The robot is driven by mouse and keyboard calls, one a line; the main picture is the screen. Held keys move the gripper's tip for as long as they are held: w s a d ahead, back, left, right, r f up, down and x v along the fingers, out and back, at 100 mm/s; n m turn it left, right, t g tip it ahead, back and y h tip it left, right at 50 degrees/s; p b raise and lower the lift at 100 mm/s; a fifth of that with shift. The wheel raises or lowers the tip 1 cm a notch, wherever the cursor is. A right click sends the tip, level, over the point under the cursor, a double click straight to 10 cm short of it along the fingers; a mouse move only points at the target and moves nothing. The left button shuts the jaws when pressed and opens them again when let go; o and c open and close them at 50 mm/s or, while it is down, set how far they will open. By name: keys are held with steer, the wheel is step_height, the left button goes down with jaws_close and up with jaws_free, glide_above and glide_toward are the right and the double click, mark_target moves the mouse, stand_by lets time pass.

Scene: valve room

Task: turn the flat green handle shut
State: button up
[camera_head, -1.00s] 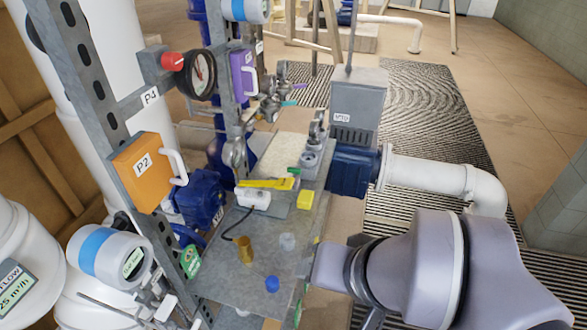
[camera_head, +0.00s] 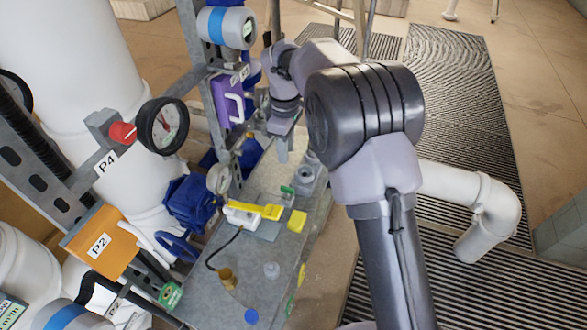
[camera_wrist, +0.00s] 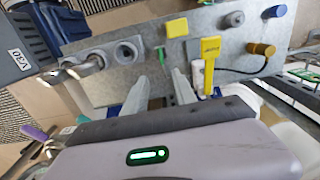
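My gripper (camera_head: 283,157) points down over the metal bench in the head view. In the wrist view my gripper (camera_wrist: 161,80) shows two grey fingers apart, with nothing held between them. A small flat green piece (camera_wrist: 160,53) lies just past the gap between the fingertips; in the head view this green piece (camera_head: 287,190) is just below the gripper. I cannot tell for sure which green piece is the handle. No contact is visible.
On the bench (camera_head: 200,270) are a yellow block (camera_head: 297,221), a yellow-topped white device (camera_head: 245,212) with a black cable, a brass cup (camera_head: 227,278) and a blue cap (camera_head: 251,316).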

mark_target(287, 188)
step_height(287, 188, down, 16)
steer(key=b, duration=0.3)
steer(key=shift+s+r+b, duration=0.1)
steer(key=shift+r+b, duration=0.1)
steer(key=shift+b, duration=0.15)
jaws_close()
